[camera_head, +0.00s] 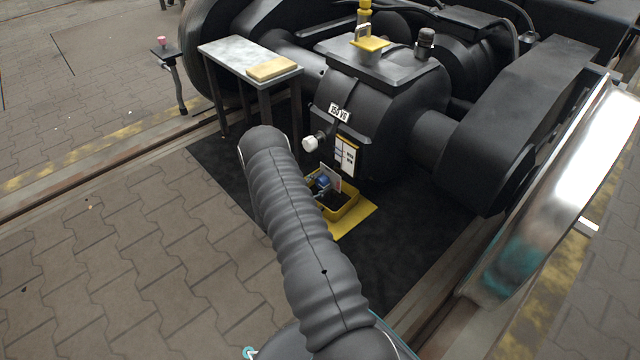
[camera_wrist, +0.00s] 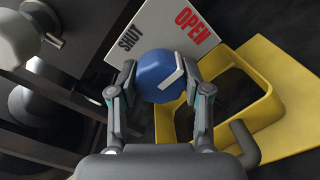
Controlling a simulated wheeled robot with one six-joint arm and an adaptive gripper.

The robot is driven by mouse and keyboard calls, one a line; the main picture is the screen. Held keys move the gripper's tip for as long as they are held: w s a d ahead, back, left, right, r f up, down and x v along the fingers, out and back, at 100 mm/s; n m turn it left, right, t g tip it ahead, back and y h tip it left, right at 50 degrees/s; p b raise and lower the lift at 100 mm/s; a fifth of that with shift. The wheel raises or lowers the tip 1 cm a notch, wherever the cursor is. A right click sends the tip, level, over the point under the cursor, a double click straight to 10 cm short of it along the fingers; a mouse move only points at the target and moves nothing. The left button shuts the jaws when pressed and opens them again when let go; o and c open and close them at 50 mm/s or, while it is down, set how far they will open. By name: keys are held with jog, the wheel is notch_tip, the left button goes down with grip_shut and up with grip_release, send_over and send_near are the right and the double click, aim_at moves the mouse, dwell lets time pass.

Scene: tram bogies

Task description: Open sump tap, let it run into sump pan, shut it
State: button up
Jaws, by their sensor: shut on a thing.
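The sump tap has a round blue knob (camera_wrist: 160,76) with a white pointer mark. In the wrist view my gripper (camera_wrist: 160,84) has a finger on each side of the knob and is shut on it. Behind the knob a white plate (camera_wrist: 150,30) reads SHUT and OPEN; the white mark points up and right, toward the OPEN side. The yellow sump pan (camera_head: 346,209) stands on the floor below the gearbox, with dark contents or a dark inside. In the wrist view the pan (camera_wrist: 262,88) lies right of and below the knob. I cannot tell whether liquid is running.
The dark gearbox (camera_head: 375,110) rises above the pan, with a white knob (camera_head: 310,143) on its side. A small grey table (camera_head: 230,58) with a tan block (camera_head: 272,69) stands to the left. A shiny rail wheel (camera_head: 560,190) is at right. Paved floor (camera_head: 110,260) at left is clear.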

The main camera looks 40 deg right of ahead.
jog(key=o, duration=1.2)
jog(key=shift+d, duration=0.1)
jog(key=shift+c, duration=0.2)
jog(key=s+a, duration=0.1)
jog(key=a, duration=1.1)
